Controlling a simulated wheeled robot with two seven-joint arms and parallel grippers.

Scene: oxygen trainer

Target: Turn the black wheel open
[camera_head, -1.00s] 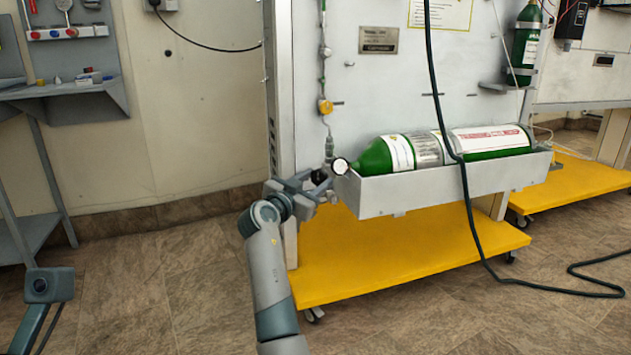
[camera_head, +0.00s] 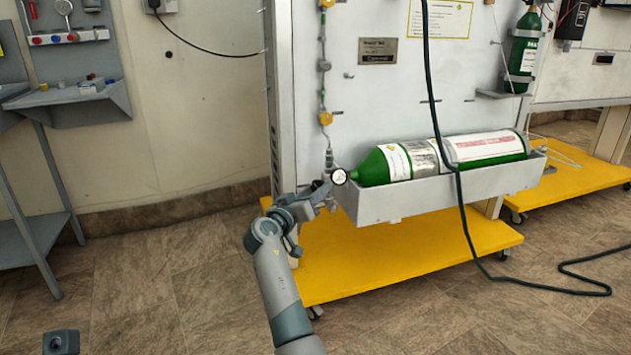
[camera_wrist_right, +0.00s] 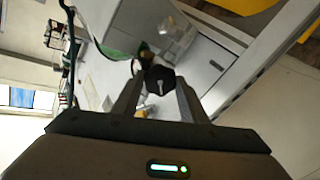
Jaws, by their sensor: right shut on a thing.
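The black wheel (camera_wrist_right: 159,80) sits between the fingertips of my right gripper (camera_wrist_right: 158,92) in the right wrist view, with a pale bar-like mark on its face. The right gripper is shut on it. In the head view my right gripper (camera_head: 324,193) is at the valve end of the green oxygen cylinder (camera_head: 440,157), just left of the round white gauge (camera_head: 339,177). There the gripper hides most or all of the wheel.
The cylinder lies in a grey trough (camera_head: 400,205) on a white panel (camera_head: 390,90) above a yellow wheeled base (camera_head: 400,262). A dark hose (camera_head: 463,200) hangs in front of the trough and runs over the floor. A grey shelf (camera_head: 70,100) is on the left wall.

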